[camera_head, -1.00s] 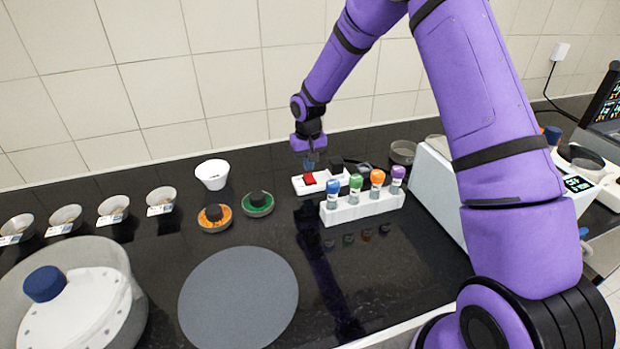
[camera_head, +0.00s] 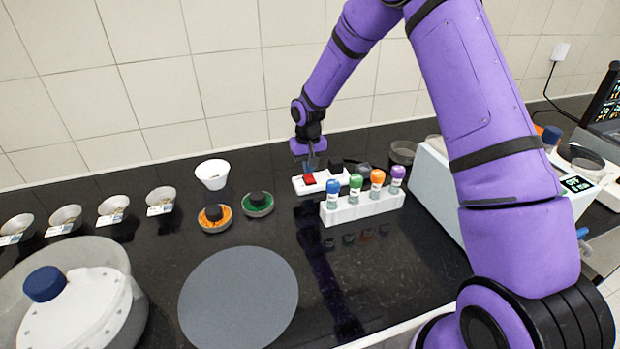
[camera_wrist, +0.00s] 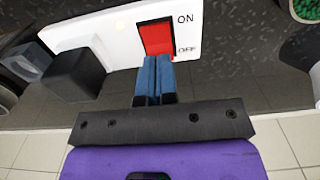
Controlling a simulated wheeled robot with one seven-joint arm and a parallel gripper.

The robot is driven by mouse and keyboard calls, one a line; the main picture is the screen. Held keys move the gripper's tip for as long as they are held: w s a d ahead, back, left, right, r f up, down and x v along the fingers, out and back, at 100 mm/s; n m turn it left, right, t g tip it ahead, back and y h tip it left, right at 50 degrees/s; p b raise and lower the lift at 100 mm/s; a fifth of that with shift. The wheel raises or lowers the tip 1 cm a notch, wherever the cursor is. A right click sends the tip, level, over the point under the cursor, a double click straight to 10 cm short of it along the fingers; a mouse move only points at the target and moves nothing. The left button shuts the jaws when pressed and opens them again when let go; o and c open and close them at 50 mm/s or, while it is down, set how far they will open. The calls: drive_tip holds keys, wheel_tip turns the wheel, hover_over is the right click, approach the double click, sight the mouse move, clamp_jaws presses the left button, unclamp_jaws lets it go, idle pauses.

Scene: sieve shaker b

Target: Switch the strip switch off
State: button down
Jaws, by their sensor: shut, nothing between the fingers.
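The power strip (camera_head: 299,186) is white and lies on the black counter near the wall. Its red switch (camera_head: 309,180) is at the strip's left part. The switch (camera_wrist: 157,39) also shows in the wrist view, with "ON" and "OFF" printed beside it. My gripper (camera_head: 311,164) is shut and empty, pointing down at the switch. In the wrist view the blue fingertips (camera_wrist: 154,62) are together at the switch's lower edge, on the side of the "OFF" print. They hide part of that edge. I cannot tell whether they touch it.
A black plug (camera_head: 336,166) sits in the strip, right of the switch. A white rack (camera_head: 362,207) with several capped vials stands just in front. A white cup (camera_head: 212,174) and two dishes stand to the left.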

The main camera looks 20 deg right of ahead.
drive_tip(key=shift+f, duration=0.75)
idle(0.4)
drive_tip(key=shift+r, duration=3.5)
